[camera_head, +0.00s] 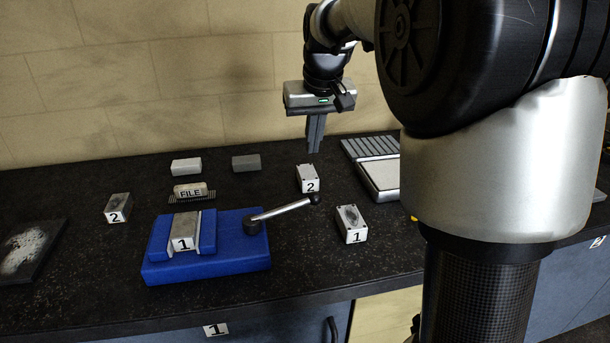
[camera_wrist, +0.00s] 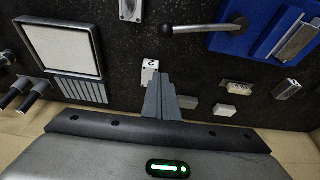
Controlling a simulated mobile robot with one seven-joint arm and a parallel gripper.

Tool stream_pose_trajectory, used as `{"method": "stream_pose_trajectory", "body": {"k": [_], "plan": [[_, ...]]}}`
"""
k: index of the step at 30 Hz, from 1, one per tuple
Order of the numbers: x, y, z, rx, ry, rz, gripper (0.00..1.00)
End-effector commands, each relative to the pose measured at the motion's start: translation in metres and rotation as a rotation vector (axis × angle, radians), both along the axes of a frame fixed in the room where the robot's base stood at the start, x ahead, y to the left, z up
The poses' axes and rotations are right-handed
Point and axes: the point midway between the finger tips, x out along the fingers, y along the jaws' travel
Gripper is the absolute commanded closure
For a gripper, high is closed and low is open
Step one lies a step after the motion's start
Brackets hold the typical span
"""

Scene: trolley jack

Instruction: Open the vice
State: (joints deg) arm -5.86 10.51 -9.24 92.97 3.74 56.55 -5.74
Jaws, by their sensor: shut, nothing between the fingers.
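The blue vice (camera_head: 206,262) sits near the front edge of the dark bench. A metal piece labelled 1 (camera_head: 184,234) lies between its jaws. Its lever (camera_head: 285,209), a silver rod with a black knob, points right and slightly back from a dark pivot. In the wrist view the vice (camera_wrist: 262,30) is at the top right, with its lever (camera_wrist: 195,28) pointing left. My gripper (camera_head: 315,150) is shut and empty, pointing down above the bench, behind the lever knob and apart from it. In the wrist view the shut fingers (camera_wrist: 160,78) appear beside a block labelled 2.
Blocks labelled 2 (camera_head: 307,178) and 1 (camera_head: 351,224) stand right of the vice; another labelled 2 (camera_head: 118,208) is left. A framed pale plate (camera_head: 380,178) is right, near my arm. A wall closes the back.

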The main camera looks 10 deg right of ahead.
Motion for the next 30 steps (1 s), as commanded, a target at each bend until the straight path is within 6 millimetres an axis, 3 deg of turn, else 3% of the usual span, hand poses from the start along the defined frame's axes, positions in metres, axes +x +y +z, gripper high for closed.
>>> {"method": "stream_pose_trajectory", "body": {"k": [8,22,30], "plan": [[0.003,0.000,-0.009,0.000,0.001,-0.001,1.00],[0.034,0.001,-0.096,0.000,0.003,-0.001,1.00],[0.000,0.000,-0.101,0.000,0.000,0.000,1.00]]}}
